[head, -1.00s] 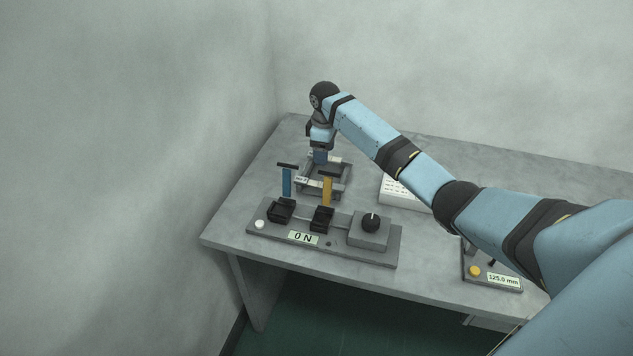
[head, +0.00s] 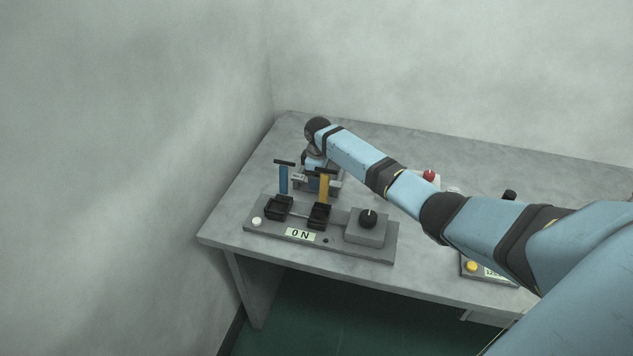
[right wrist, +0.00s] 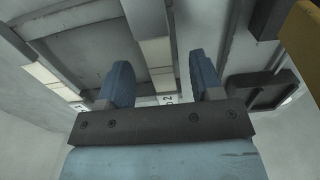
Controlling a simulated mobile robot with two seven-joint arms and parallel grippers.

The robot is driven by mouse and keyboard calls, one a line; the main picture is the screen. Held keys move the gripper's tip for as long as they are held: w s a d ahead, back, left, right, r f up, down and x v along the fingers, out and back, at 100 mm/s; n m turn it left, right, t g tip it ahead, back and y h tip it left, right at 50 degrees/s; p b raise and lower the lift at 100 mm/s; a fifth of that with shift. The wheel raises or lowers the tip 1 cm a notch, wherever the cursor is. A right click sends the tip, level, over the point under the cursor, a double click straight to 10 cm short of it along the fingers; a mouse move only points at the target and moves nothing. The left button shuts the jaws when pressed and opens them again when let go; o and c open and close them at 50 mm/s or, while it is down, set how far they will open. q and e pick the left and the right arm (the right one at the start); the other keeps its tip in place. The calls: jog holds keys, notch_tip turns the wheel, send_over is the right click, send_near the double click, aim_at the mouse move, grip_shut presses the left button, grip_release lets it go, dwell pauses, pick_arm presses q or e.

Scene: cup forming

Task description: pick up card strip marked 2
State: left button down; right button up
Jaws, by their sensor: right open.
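A pale card strip with a printed 2 (right wrist: 167,99) shows in the right wrist view, between the finger ends of my right gripper (right wrist: 161,82) and partly hidden by its palm. The gripper is open, with its two blue fingers apart. I cannot tell whether either finger touches the strip. In the head view the right gripper's wrist is low over a grey rack (head: 334,186), behind the blue and yellow levers, and its fingers are mostly hidden. A small white label (head: 299,177) shows at the rack's left; its mark is unreadable. My left gripper is not in view.
A grey panel (head: 350,250) stands in front of the rack, with a blue lever (head: 283,180), a yellow lever (head: 323,188), a black knob (head: 368,217) and a display reading 0 N (head: 300,234). A red knob (head: 429,175) is beyond my forearm. The table's left side is clear.

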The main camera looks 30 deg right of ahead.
jog(key=shift+c, duration=0.4)
jog(key=c, duration=0.9)
